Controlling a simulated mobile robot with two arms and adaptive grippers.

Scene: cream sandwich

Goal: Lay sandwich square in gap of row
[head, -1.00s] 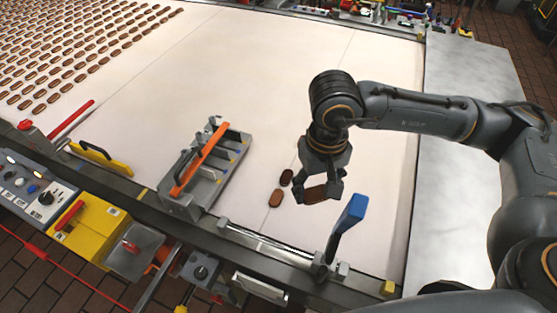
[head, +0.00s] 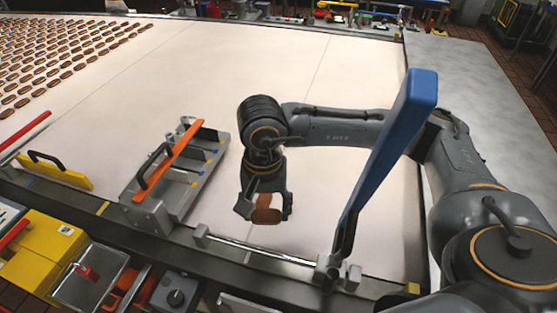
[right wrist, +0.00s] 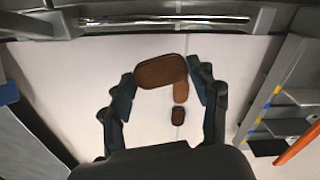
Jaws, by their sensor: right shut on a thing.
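My right gripper (head: 266,214) is shut on a brown, round-cornered sandwich piece (head: 268,215), over the pale belt near its front edge. In the right wrist view the held piece (right wrist: 160,71) sits between the two fingertips. A lighter brown piece (right wrist: 181,93) shows partly behind it, and a small dark brown piece (right wrist: 179,116) lies on the belt nearby. In the head view my gripper mostly hides these two. Rows of brown pieces (head: 70,65) lie at the belt's far left. I cannot make out a gap in them. My left gripper is out of view.
A grey slotted fixture (head: 150,213) with an orange bar (head: 174,158) stands left of my right gripper. A tall blue lever (head: 398,125) rises to its right, in front of my arm. A metal rail runs along the belt's front edge. The belt (head: 240,60) behind is clear.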

